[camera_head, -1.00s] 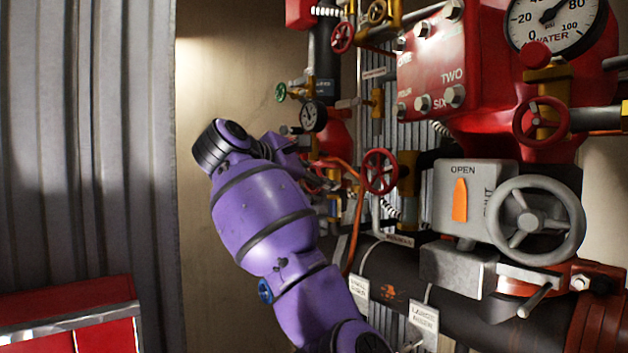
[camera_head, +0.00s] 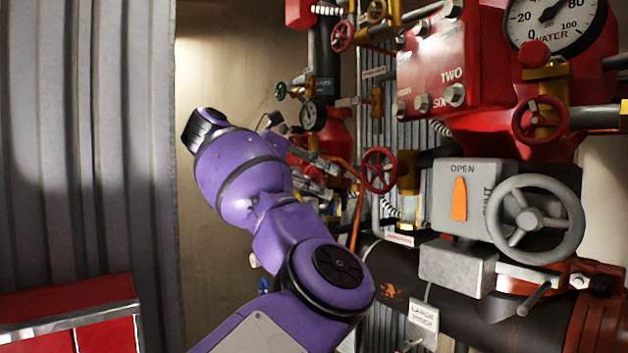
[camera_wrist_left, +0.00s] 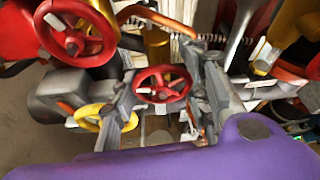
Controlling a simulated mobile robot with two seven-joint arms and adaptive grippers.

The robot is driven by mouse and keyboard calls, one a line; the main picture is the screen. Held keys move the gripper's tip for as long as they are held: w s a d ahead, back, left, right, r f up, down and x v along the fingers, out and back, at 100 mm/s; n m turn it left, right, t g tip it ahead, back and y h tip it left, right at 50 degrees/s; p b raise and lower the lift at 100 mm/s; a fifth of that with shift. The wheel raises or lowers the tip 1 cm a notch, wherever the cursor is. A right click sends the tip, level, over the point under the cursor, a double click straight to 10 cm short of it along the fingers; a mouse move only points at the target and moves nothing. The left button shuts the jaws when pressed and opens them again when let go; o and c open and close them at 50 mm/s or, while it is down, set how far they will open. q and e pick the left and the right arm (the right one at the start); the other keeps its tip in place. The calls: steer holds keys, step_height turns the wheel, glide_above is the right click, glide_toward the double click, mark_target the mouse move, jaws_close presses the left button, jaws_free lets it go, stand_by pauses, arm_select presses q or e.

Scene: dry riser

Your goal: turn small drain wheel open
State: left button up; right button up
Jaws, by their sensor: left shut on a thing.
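A small red handwheel (camera_wrist_left: 162,86) with spokes lies between the two grey fingers of my left gripper (camera_wrist_left: 164,90) in the left wrist view. One finger is on each side of its rim, and the gripper is shut on it. In the head view my left gripper (camera_head: 322,168) is small and partly hidden behind my purple arm, among the pipes. The wheel it holds cannot be made out clearly there. My right gripper is in neither view.
A red handwheel (camera_head: 379,170) stands just right of my gripper. A large grey handwheel (camera_head: 534,220) and a grey box marked OPEN (camera_head: 472,185) are further right. In the wrist view a larger red wheel (camera_wrist_left: 76,32) and a yellow wheel (camera_wrist_left: 104,118) are close by.

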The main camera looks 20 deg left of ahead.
arm_select(q)
steer(key=n+h, duration=0.1)
steer(key=n+g+h, duration=0.1)
steer(key=n, duration=0.1)
steer(key=shift+s+r, duration=0.1)
steer(key=shift+r, duration=0.3)
steer(key=shift+n, duration=0.4)
steer(key=shift+f, duration=0.1)
steer(key=o, duration=1.1)
steer(key=shift+a, duration=0.1)
steer(key=shift+o, duration=0.2)
steer(key=shift+f, duration=0.2)
steer(key=shift+f, duration=0.1)
